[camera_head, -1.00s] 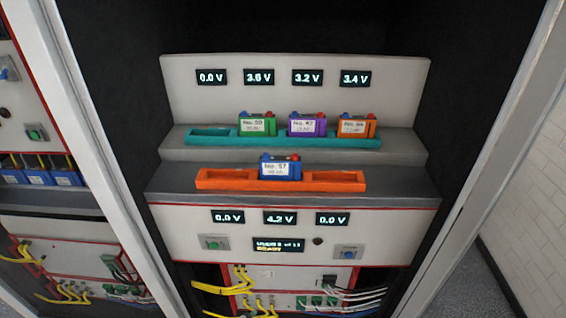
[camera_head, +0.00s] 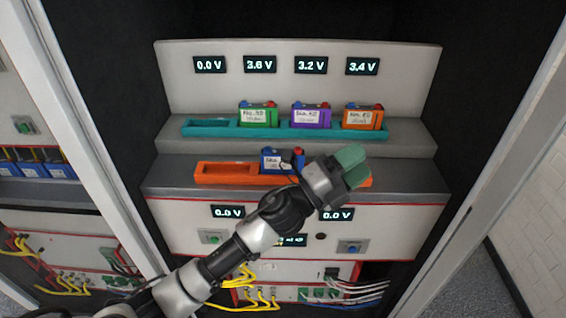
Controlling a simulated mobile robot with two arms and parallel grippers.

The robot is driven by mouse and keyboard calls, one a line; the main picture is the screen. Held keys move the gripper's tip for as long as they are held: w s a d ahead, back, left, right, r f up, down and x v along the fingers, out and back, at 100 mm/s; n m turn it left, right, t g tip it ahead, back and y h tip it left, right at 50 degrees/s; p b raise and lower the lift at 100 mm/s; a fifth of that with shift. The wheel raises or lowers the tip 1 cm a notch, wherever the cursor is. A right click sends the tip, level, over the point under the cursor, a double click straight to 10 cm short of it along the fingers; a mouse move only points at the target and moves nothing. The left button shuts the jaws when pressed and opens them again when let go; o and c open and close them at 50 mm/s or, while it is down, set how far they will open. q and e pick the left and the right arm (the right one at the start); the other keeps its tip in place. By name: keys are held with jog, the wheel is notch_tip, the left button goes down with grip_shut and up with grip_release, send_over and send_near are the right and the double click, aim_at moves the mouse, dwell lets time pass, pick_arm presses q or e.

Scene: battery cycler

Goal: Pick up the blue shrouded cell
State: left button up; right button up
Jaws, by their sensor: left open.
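The blue shrouded cell (camera_head: 270,158) sits upright in the middle of the orange tray (camera_head: 225,174) on the lower shelf. It has a white label and a red terminal on top. My left gripper (camera_head: 352,167) is to the right of the cell, in front of the tray's right part, with its green-padded fingers pointing right. It is open and holds nothing. Its wrist hides the cell's lower right part. My right gripper is not in view.
On the upper shelf a teal tray (camera_head: 211,130) holds a green cell (camera_head: 257,117), a purple cell (camera_head: 311,117) and an orange cell (camera_head: 360,118); its left slot is empty. Voltage displays and buttons are on the panels. Cabinet side walls stand close on both sides.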

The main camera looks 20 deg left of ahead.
pick_arm(q)
jog(key=s+d+r+m+g+h, duration=0.15)
jog(key=d+m+g, duration=0.35)
jog(key=m+g, duration=0.7)
jog(key=w+a+r+m+g+y, duration=0.15)
jog(key=w+a+m+y, duration=0.3)
jog(key=a+y, duration=0.6)
jog(key=w+a+r+m+g+y, duration=0.1)
jog(key=w+a+r+m+y, duration=0.15)
jog(key=a+m+y, duration=0.55)
jog(key=a+f, duration=0.1)
jog(key=f, duration=0.1)
jog(key=f+n, duration=0.1)
jog(key=f, duration=0.1)
jog(key=a+f+n, duration=0.1)
jog(key=shift+w+a+f+y+p, duration=0.15)
jog(key=shift+a+f+y+p, duration=0.15)
jog(key=shift+a+f+p, duration=0.1)
jog(key=f, duration=0.2)
jog(key=f+p, duration=0.1)
jog(key=f, duration=0.1)
jog(key=shift+w+d+f, duration=0.1)
jog(key=shift+w+f, duration=0.05)
jog(key=shift+w, duration=0.05)
jog(key=shift+f, duration=0.45)
